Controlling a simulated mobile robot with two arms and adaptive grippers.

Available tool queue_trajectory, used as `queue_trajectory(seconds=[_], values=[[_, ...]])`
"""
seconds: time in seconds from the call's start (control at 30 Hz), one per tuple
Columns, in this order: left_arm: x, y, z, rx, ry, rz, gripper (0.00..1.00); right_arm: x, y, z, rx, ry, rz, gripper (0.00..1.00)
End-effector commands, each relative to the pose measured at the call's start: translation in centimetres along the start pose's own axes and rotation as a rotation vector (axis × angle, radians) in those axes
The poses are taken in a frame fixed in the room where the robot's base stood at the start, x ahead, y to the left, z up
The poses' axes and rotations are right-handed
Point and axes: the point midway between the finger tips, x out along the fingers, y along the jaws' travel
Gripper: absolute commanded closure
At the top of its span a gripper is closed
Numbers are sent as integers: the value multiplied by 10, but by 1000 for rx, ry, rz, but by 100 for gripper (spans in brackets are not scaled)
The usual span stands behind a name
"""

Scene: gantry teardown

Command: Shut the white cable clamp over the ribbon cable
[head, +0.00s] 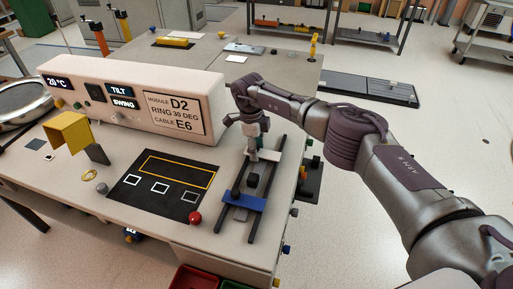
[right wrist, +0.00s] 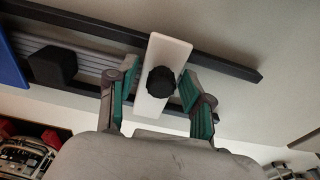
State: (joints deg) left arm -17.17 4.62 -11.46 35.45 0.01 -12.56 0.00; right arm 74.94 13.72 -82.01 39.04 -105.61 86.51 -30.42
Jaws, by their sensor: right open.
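The white cable clamp (right wrist: 172,55) is a pale plate with a black knob (right wrist: 161,81), lying across two dark rails in the right wrist view. A small part of the clamp (head: 269,155) shows in the head view, below my right gripper (head: 252,150). The open teal fingertips of this gripper (right wrist: 157,88) stand on either side of the clamp, and I see no grip on it. A grey ribbed strip, apparently the ribbon cable (right wrist: 90,68), runs between the rails toward the clamp. I cannot tell whether the clamp is shut over it. My left gripper is not in view.
A blue crossbar (head: 243,202) spans the near rails, with a black block beside it. A red knob (head: 195,218) and a black mat (head: 125,193) lie left of the rails. A white console (head: 205,85) stands behind. The bench edge is close on the right.

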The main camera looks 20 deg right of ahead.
Motion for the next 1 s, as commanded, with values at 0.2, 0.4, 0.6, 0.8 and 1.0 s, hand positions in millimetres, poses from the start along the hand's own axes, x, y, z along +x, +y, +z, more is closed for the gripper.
queue_trajectory(seconds=[0.2, 0.4, 0.6, 0.8, 1.0], values=[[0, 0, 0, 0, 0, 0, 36, -21, -2, 0, 0, -4, -3, 49], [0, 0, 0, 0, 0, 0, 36, -64, -1, 1, 0, -3, -3, 49], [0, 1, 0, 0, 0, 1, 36, -101, -1, 1, 0, -1, -1, 49], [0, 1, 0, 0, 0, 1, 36, -117, -1, 1, 0, 0, 1, 49], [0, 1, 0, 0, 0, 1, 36, -119, 0, 1, 0, 1, 1, 49]])
